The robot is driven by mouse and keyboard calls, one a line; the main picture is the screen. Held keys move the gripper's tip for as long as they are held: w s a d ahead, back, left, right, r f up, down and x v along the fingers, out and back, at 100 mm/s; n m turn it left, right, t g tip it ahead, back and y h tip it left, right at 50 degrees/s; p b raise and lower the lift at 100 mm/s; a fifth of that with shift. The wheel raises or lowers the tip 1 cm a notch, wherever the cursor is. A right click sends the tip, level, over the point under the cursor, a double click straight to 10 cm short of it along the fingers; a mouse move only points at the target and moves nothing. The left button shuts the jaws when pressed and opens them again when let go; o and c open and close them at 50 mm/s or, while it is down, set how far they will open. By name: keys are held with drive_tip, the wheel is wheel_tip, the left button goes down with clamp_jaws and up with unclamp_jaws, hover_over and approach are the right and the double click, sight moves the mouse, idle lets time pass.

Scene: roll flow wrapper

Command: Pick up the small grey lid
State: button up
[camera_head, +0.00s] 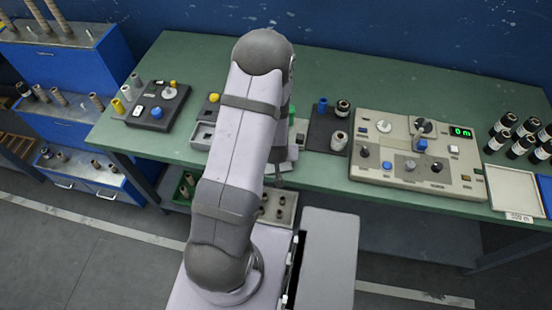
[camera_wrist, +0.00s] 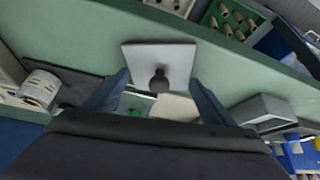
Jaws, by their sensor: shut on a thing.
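The small grey lid (camera_wrist: 140,58) is a pale square plate with a dark round knob, in the middle of the wrist view. My gripper (camera_wrist: 160,77) has one finger at each side of the lid and is shut on it, with the knob between the fingers. Whether the lid touches anything below it cannot be told. In the head view my arm covers the gripper, and I cannot make out the lid for sure.
The green bench (camera_head: 340,80) is clear at the back. A dark mat (camera_head: 318,135) with spools lies right of my arm, beside a beige control panel (camera_head: 365,118). A dark tray (camera_head: 172,112) stands at left. A green crate (camera_wrist: 208,14) of spools shows in the wrist view.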

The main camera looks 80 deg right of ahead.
drive_tip(key=shift+r, duration=0.15)
drive_tip(key=shift+c, duration=1.4)
wheel_tip(320, 180, up, 10)
drive_tip(key=shift+f+p, duration=0.1)
drive_tip(key=shift+p, duration=0.35)
